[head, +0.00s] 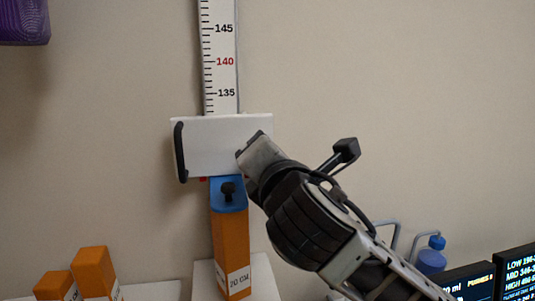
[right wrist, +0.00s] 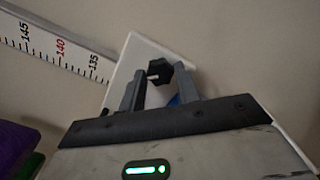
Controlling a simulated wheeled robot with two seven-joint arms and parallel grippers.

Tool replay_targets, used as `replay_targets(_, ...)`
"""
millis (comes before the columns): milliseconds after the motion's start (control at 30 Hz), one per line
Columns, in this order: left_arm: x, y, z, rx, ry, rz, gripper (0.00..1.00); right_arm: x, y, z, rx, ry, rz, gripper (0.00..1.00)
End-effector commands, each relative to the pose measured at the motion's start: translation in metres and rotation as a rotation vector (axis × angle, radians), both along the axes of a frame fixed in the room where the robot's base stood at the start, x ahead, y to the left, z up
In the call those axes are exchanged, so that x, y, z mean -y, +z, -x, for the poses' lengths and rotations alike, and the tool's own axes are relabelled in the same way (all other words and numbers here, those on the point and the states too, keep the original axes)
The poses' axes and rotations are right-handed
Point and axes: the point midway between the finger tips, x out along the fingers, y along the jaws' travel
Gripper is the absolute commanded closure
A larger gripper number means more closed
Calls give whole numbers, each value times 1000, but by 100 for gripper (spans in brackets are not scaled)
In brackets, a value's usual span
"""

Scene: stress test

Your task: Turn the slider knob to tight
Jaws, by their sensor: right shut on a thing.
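A white slider plate (head: 208,148) with a black bar on its left side sits across the vertical ruler (head: 221,70), just below the 135 mark. My right gripper (head: 246,152) comes in from the lower right and is at the right part of the plate, covering what it holds there. In the right wrist view my right gripper (right wrist: 160,90) has its two fingers on either side of a black knob (right wrist: 158,69) and is shut on it. Its marking and turn position cannot be read. My left gripper is not in view.
More orange blocks (head: 95,270) are at the lower left. A blue bottle (head: 431,258) and dark screens (head: 515,275) are at the lower right.

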Motion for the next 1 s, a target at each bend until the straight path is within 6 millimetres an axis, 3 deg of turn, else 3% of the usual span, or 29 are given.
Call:
replay_targets(500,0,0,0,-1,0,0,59,0,0,0,-95,0,-470,90)
replay_targets(1000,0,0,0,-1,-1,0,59,0,0,0,-143,0,-720,90)
